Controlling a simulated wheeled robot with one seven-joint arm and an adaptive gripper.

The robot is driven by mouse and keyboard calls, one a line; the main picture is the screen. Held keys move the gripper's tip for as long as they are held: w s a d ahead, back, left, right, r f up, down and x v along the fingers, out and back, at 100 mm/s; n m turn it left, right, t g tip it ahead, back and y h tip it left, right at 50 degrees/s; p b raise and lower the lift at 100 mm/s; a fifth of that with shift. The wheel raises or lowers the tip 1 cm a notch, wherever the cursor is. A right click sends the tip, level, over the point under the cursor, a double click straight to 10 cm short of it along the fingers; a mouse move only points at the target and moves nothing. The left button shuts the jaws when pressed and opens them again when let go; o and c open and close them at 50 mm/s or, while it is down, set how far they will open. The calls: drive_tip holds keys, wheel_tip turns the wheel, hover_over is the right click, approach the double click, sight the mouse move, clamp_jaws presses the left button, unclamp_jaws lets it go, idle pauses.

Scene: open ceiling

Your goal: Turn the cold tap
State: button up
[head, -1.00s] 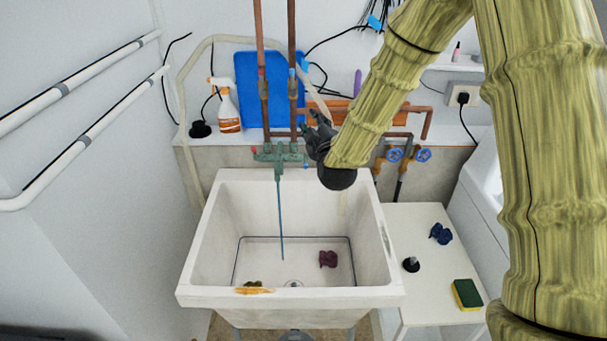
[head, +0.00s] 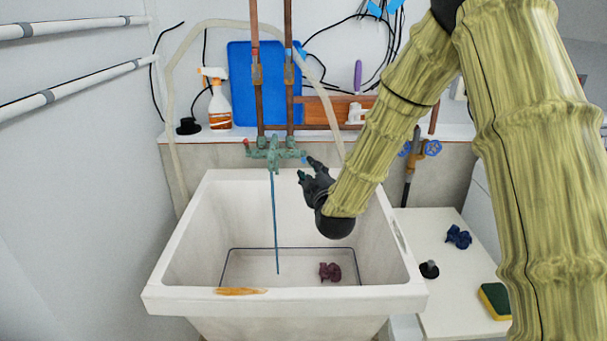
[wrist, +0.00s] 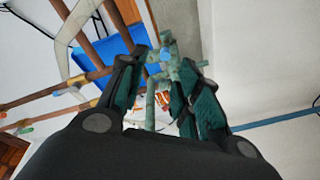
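The green tap (head: 274,154) is on the wall above the white sink, with a red end (head: 247,143) on its left and the blue cold end (head: 303,155) on its right. A thin blue line (head: 276,220), a stream or rod, hangs from its spout into the sink. My gripper (head: 306,170) is just right of and in front of the tap, close to the blue end.
The sink (head: 190,235) lies below my gripper, holding a dark red lump (head: 330,271). A spray bottle (head: 218,100) and blue board (head: 240,85) stand on the ledge behind. Copper pipes (head: 289,75) rise behind the tap. A side table (head: 440,290) holds a sponge (head: 495,300).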

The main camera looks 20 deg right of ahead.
sight(304, 157)
drive_tip(key=w, duration=0.7)
drive_tip(key=w+d+f, duration=0.1)
drive_tip(key=w, duration=0.2)
drive_tip(key=shift+w+p, duration=0.35)
drive_tip(key=shift+w, duration=0.05)
drive_tip(key=shift+c, duration=0.2)
clamp_jaws()
